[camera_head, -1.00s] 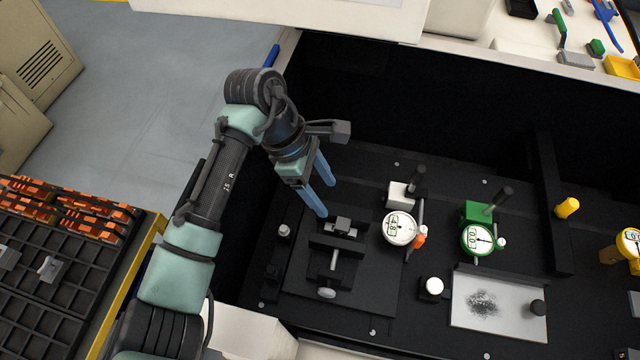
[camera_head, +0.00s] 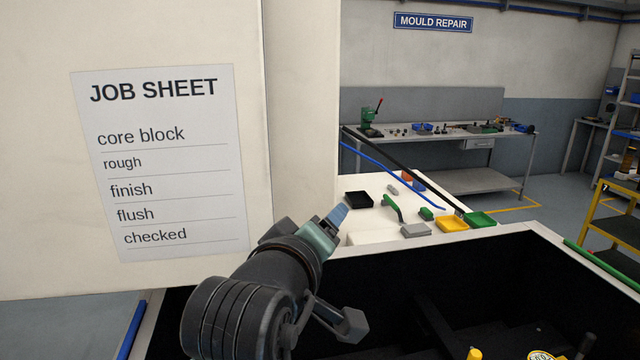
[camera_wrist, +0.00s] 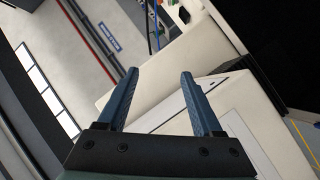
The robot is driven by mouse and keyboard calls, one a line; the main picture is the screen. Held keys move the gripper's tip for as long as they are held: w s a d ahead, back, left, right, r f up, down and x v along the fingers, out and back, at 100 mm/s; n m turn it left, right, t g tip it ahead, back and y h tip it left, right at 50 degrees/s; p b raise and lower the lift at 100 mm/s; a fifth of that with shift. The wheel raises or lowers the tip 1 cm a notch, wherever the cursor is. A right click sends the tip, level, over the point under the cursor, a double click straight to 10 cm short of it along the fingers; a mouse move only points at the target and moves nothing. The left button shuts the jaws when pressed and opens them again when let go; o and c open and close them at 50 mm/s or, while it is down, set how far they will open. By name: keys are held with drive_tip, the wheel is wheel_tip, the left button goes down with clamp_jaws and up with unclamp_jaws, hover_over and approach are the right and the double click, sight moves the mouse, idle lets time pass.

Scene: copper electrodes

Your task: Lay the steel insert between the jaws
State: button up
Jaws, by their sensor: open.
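My gripper (camera_head: 338,216) is raised in front of the white cabinet side, its blue fingers pointing up and to the right. In the wrist view my gripper (camera_wrist: 159,80) has its two blue fingers wide apart with nothing between them. The vise and its jaws are out of both current views. I cannot make out the steel insert in either current view.
A job sheet (camera_head: 160,165) hangs on the white panel at the left. A white ledge behind my gripper holds a black tray (camera_head: 358,199), a grey block (camera_head: 415,230), a yellow tray (camera_head: 452,224) and a green tray (camera_head: 480,219). The dark tank lies below.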

drive_tip(key=s+d+r+m+t, duration=0.1)
drive_tip(key=s+r+m+t, duration=0.15)
drive_tip(key=r, duration=0.45)
drive_tip(key=s+d+r+m+t, duration=0.1)
drive_tip(key=s+r+m+t, duration=0.15)
drive_tip(key=r, duration=0.45)
drive_tip(key=s+a+r+m+t+y, duration=0.1)
drive_tip(key=s+a+r+t+y, duration=0.1)
drive_tip(key=s+r+t+y, duration=0.2)
drive_tip(key=s+r+t, duration=0.3)
drive_tip(key=s+r, duration=0.4)
drive_tip(key=s, duration=0.3)
drive_tip(key=shift+a+r+m+t, duration=0.2)
drive_tip(key=shift+r+m+t, duration=0.1)
drive_tip(key=shift+m, duration=0.1)
drive_tip(key=shift+f, duration=0.1)
